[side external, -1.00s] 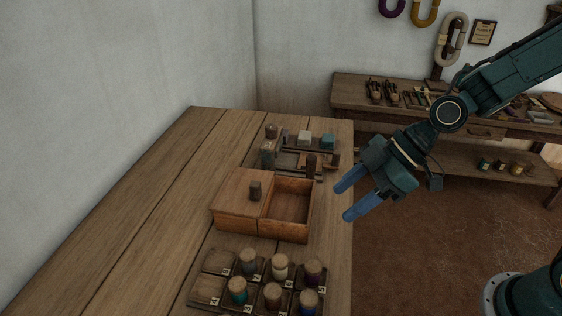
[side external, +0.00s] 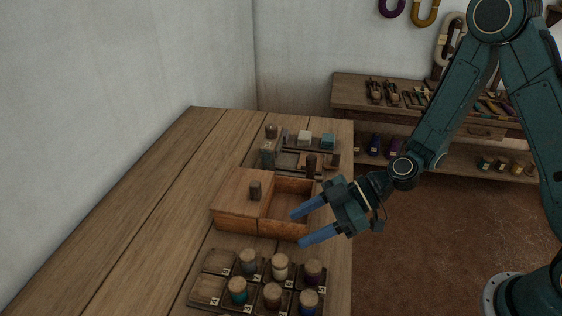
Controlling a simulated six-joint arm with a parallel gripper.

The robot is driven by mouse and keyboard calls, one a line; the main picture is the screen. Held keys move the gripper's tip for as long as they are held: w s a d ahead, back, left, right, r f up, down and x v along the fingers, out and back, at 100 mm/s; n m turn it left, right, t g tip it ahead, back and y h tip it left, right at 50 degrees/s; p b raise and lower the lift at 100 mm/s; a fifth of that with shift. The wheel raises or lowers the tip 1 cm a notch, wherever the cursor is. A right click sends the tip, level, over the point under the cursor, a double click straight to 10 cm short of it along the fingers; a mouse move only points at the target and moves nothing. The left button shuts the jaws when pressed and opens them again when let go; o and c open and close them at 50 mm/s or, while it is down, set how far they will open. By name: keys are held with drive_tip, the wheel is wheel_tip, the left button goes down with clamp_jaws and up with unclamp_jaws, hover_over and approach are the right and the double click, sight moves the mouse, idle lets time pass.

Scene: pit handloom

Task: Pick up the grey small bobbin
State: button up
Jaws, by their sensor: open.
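A bobbin with a greyish body and a wooden top (side external: 248,263) stands upright in the back row of the compartmented tray (side external: 213,262) at the front of the table. It looks like the grey small bobbin, though the dim light makes its colour uncertain. My gripper (side external: 297,229) is open and empty, its blue fingers pointing left. In the picture it overlaps the right side of the wooden box and sits above and right of the bobbin, apart from it. Its exact height is hard to tell.
Cream (side external: 280,269), purple (side external: 313,274), teal (side external: 238,292), brown (side external: 272,297) and blue (side external: 308,304) bobbins share the tray. A wooden box (side external: 236,225) with a knobbed lid part and an open compartment stands behind. Small blocks sit farther back. The table's left side is clear.

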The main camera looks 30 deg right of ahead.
sight(250, 254)
drive_tip(key=shift+a+f, duration=0.1)
drive_tip(key=shift+x, duration=4.2)
drive_tip(key=shift+a, duration=0.15)
drive_tip(key=shift+x, duration=2.45)
drive_tip(key=shift+s, duration=0.1)
drive_tip(key=shift+c, duration=0.4)
drive_tip(key=c, duration=0.9)
